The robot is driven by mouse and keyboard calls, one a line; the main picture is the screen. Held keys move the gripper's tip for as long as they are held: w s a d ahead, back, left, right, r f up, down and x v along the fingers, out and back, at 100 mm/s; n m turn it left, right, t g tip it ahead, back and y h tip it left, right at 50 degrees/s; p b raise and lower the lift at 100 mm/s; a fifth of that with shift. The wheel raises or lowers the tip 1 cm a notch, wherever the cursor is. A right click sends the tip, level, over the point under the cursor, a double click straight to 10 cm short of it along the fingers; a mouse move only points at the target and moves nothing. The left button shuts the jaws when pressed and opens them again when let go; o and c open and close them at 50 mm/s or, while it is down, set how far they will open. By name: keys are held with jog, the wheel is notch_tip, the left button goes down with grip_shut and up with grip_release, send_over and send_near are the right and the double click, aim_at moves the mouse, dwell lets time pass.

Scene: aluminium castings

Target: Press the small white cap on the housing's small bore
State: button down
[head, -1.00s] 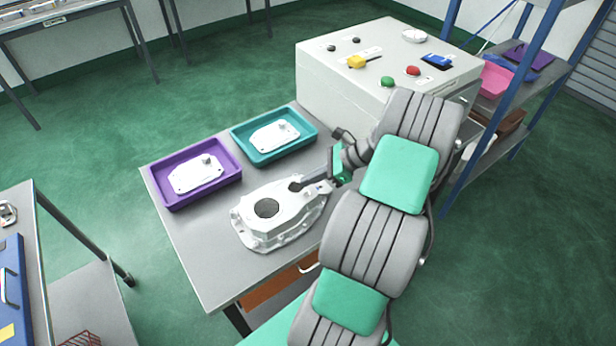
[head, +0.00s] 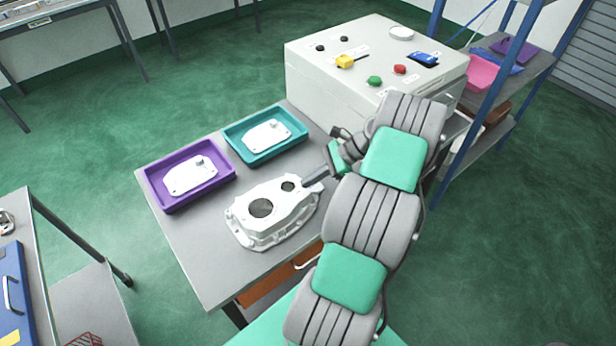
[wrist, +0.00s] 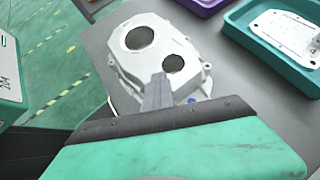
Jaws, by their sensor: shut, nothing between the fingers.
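The pale metal housing (head: 240,221) lies on the grey table, with a large bore (head: 261,208) and a small bore (head: 288,186) facing up. Both bores look dark and open, also in the wrist view, where the small bore (wrist: 173,63) is just beyond the fingertips. My gripper (head: 306,182) is shut and empty at the right side of the housing, beside the small bore. In the wrist view its closed fingers (wrist: 157,82) point at the near edge of that bore; contact cannot be told. I cannot make out a small white cap on the housing or in the fingers.
A purple tray (head: 155,196) and a teal tray (head: 239,150) behind the housing each hold a white plate. A control box (head: 330,85) with buttons stands behind my arm, with a round white disc (head: 401,33) on top. The table's front left is clear.

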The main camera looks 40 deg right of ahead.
jog(key=shift+s+d+n+g+p, duration=0.25)
jog(key=shift+s+n+g+p, duration=0.05)
jog(key=shift+p, duration=0.2)
jog(key=c, duration=2.1)
grip_release()
jog(key=shift+c, duration=0.2)
jog(key=o, duration=0.4)
jog(key=shift+o, duration=0.2)
